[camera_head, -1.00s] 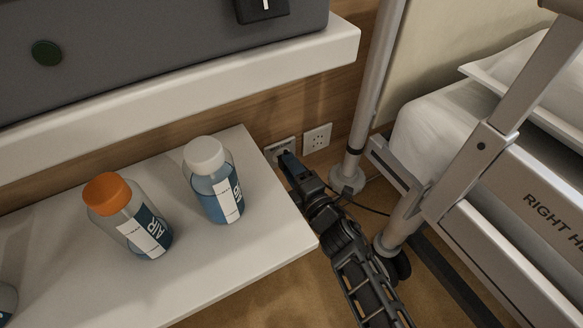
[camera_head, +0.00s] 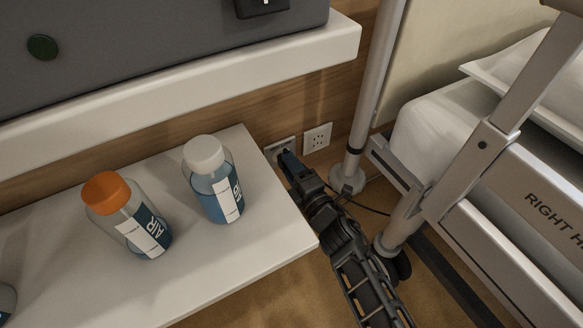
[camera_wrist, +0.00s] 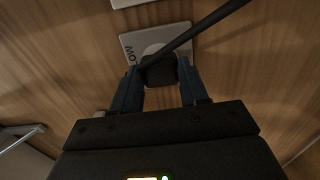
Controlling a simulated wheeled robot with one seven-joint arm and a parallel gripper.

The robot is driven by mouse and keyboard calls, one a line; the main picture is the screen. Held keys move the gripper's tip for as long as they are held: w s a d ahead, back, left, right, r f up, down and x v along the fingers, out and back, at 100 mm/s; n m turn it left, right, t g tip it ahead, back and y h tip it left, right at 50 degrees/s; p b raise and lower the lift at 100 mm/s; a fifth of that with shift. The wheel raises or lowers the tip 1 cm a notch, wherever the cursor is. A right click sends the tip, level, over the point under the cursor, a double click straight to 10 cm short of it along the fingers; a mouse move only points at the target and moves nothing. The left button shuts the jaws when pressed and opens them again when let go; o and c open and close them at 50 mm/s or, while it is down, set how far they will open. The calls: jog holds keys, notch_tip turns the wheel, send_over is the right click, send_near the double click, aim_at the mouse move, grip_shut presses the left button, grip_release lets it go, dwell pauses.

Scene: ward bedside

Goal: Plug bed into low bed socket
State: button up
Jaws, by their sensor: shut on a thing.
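In the wrist view, my gripper (camera_wrist: 160,90) is shut on a dark plug (camera_wrist: 159,70), with one blue finger on each side. The plug is up against a pale wall socket plate (camera_wrist: 131,42) with lettering that looks like "LOW"; how deep it sits is hidden. A dark cable (camera_wrist: 212,20) runs from the plug to the upper right. In the head view, my gripper (camera_head: 288,162) is at the left socket plate (camera_head: 279,145), low on the wood wall. The plug is hidden there by my gripper.
A second socket (camera_head: 318,137) is just right of the first. A white shelf (camera_head: 270,235) with bottles (camera_head: 213,180) stands close left of my arm. A pole (camera_head: 372,90) and the bed frame (camera_head: 480,160) are close on the right. A cable (camera_head: 365,208) hangs near the pole foot.

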jog(key=shift+w+a, duration=0.2)
jog(key=shift+w, duration=0.1)
jog(key=o, duration=1.1)
jog(key=shift+p+v, duration=1.9)
jog(key=shift+v, duration=2)
